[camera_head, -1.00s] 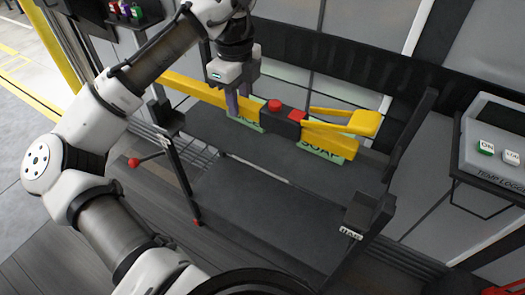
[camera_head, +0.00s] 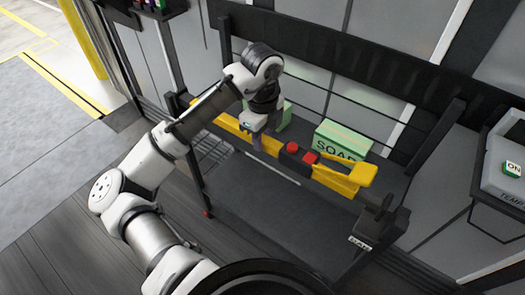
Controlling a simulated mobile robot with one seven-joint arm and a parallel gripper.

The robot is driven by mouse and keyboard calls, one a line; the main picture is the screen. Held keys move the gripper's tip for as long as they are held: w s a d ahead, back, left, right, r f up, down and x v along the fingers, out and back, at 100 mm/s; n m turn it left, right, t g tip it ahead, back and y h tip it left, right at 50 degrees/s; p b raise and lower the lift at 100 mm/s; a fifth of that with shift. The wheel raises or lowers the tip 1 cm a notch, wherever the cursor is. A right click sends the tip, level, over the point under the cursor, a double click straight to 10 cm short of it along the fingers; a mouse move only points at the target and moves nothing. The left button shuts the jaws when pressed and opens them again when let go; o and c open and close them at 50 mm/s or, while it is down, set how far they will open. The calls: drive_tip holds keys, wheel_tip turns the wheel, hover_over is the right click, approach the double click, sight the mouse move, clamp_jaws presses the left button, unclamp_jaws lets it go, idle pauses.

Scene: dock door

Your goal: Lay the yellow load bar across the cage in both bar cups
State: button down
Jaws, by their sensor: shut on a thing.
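The yellow load bar (camera_head: 228,122) has a black middle housing with red buttons and a yellow lever on its right part. My gripper (camera_head: 257,142) is shut on the bar just left of that housing and holds it above the dark cage deck (camera_head: 270,200). The right bar cup (camera_head: 376,222), black with a white label, stands on the front right post. The bar's right end is close to it, behind and to its left, and looks outside it. The left bar cup is mostly hidden by my arm; whether the bar's left end touches it I cannot tell.
A green soap box (camera_head: 341,141) stands in the cage behind the bar; another green box (camera_head: 282,116) is partly hidden by my arm. A grey logger unit (camera_head: 502,168) stands at the right. The front of the deck is clear.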

drive_tip(key=shift+f, duration=3)
drive_tip(key=shift+f, duration=0.2)
drive_tip(key=c, duration=1.1)
unclamp_jaws()
wheel_tip(320, 180, up, 11)
drive_tip(key=shift+r+b, duration=0.2)
drive_tip(key=shift+b, duration=0.15)
drive_tip(key=shift+r, duration=0.5)
